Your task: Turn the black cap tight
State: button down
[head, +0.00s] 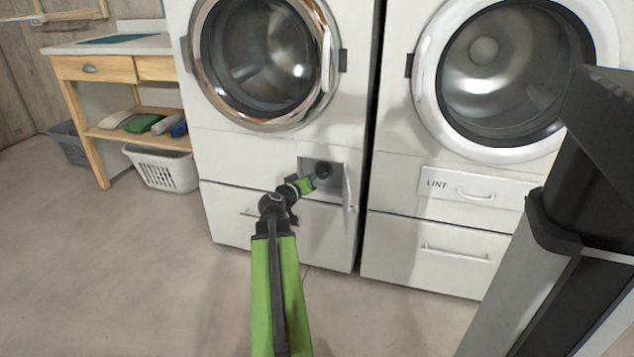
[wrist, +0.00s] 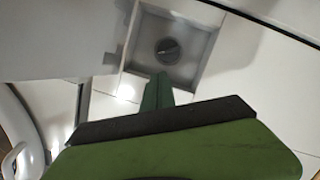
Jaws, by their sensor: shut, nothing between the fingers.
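The black cap (head: 323,170) sits in a square recess (head: 335,181) low on the front of the left machine. In the wrist view the cap (wrist: 167,51) is a round dark disc with a ridge across it, inside the grey recess (wrist: 205,45). My gripper (head: 308,185) is at the recess opening, just left of and below the cap in the head view. In the wrist view my gripper (wrist: 157,84) is shut and empty, with its tip just below the cap. I cannot tell whether it touches the cap.
The right machine has a LINT drawer (head: 475,188). A white basket (head: 165,170) and wooden table (head: 110,66) stand at the left. The floor (head: 130,270) in front is clear.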

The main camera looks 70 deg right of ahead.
jog(key=b, duration=0.2)
send_near(326, 167)
jog(key=x, duration=0.5)
jog(key=shift+d, duration=0.2)
jog(key=shift+a+r, duration=0.1)
jog(key=shift+a, duration=0.4)
jog(key=shift+d, duration=0.45)
